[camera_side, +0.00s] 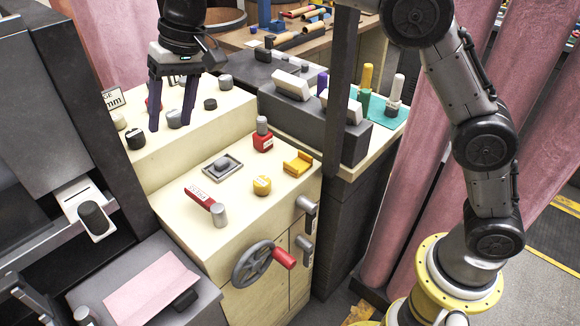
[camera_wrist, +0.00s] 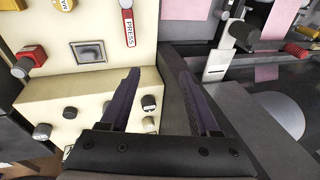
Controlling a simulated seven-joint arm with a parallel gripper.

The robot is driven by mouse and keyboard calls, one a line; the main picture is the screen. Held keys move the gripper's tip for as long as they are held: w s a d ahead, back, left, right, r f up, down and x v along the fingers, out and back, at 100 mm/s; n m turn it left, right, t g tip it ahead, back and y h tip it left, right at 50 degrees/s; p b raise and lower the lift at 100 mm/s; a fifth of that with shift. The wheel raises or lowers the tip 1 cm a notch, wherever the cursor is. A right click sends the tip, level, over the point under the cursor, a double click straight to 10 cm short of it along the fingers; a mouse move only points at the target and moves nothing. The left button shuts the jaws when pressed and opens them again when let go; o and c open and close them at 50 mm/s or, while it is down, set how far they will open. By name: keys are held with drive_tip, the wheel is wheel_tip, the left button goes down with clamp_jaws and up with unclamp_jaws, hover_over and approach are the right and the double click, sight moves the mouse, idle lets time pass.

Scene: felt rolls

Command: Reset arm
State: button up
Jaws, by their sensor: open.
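My gripper (camera_side: 172,102) hangs at the upper left of the side view, fingers pointing down and apart, with nothing between them. It is over the cream raised panel (camera_side: 190,147) with its several dark and grey knobs. In the wrist view, the two dark purple fingers of my gripper (camera_wrist: 155,85) are spread, with the cream cabinet and a dark gap beyond them. No contact with a knob can be made out. The task names no other object.
A dark machine (camera_side: 45,130) stands left; a grey block (camera_side: 320,123) stands behind right.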

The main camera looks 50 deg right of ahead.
drive_tip(key=s+d+r+m+t, duration=0.1)
drive_tip(key=s+d+r+t, duration=0.15)
drive_tip(key=s+d, duration=0.35)
drive_tip(key=s+d+r+t, duration=0.1)
drive_tip(key=s+d+r, duration=0.3)
drive_tip(key=s+d, duration=0.15)
drive_tip(key=s+d+f+h, duration=0.1)
drive_tip(key=s+d+f, duration=0.2)
drive_tip(key=s, duration=0.4)
drive_tip(key=s+d+f+n+h, duration=0.1)
drive_tip(key=s+d+f, duration=0.3)
drive_tip(key=s+d, duration=0.2)
drive_tip(key=s+d+f+h, duration=0.1)
drive_tip(key=s+d+f, duration=0.2)
drive_tip(key=s, duration=0.6)
drive_tip(key=shift+d+f+n, duration=0.3)
drive_tip(key=shift+d+f, duration=0.1)
drive_tip(key=shift+d, duration=0.25)
